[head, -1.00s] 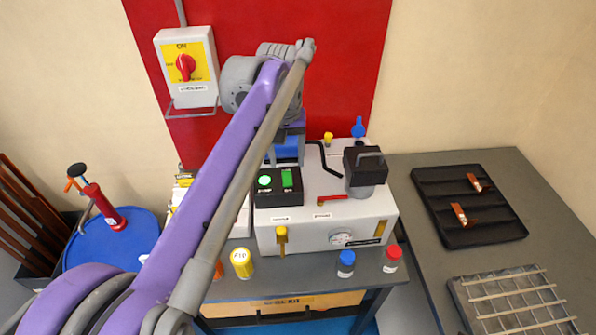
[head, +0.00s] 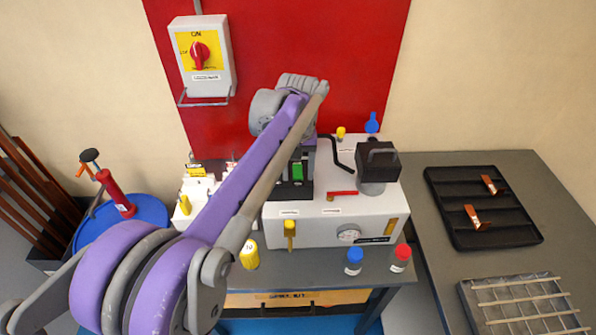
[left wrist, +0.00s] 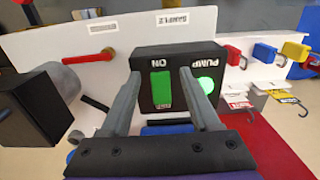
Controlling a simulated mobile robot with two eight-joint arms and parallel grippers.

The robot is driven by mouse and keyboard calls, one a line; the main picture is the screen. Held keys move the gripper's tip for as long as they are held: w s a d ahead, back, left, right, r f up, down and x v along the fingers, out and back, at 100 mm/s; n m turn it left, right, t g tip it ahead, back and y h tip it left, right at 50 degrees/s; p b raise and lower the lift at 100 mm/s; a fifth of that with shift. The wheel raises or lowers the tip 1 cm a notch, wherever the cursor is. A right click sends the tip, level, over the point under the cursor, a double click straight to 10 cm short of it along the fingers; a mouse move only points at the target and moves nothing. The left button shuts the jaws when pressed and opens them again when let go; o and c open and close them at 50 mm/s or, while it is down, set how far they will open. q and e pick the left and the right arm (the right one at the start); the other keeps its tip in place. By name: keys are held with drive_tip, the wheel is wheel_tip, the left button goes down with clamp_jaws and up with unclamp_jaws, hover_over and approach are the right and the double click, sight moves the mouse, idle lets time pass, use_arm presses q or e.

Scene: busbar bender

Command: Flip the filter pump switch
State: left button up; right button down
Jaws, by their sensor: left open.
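The filter pump switch is a green rocker (left wrist: 161,88) on a black box (left wrist: 219,64) in the left wrist view. The letters ON and PUMP appear upside down there. A round green lamp (left wrist: 207,88) beside the rocker looks lit. My left gripper (left wrist: 160,84) is open, with one finger on each side of the rocker; I cannot tell whether they touch the box. In the head view the rocker (head: 298,171) shows between the fingers, and my left arm hides the lamp. My right gripper is not in view.
The white machine (head: 325,230) carries a red lever (head: 342,193) and a black-topped cylinder (head: 377,165) right of the switch. A wall switch (head: 201,56) is at upper left. Blue (head: 355,262) and red-capped (head: 400,258) bottles stand in front. A black tray (head: 483,207) lies right.

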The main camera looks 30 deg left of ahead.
sight(297, 165)
use_arm(q)
drive_tip(key=shift+f, duration=0.1)
clamp_jaws()
idle(0.3)
drive_tip(key=shift+w, duration=0.1)
drive_tip(key=shift+w+a+r+g+h, duration=0.15)
drive_tip(key=shift+g+h, duration=0.3)
drive_tip(key=shift+g, duration=0.25)
drive_tip(key=shift+w+a+r+g+h, duration=0.15)
drive_tip(key=shift+g+h, duration=0.3)
drive_tip(key=shift+g, duration=0.25)
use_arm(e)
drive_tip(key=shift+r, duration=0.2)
use_arm(q)
drive_tip(key=shift+d, duration=0.1)
unclamp_jaws()
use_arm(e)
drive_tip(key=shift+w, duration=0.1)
use_arm(q)
drive_tip(key=shift+r, duration=0.1)
drive_tip(key=p+v, duration=0.1)
drive_tip(key=v, duration=0.9)
drive_tip(key=shift+r+p, duration=0.3)
drive_tip(key=shift+p, duration=0.05)
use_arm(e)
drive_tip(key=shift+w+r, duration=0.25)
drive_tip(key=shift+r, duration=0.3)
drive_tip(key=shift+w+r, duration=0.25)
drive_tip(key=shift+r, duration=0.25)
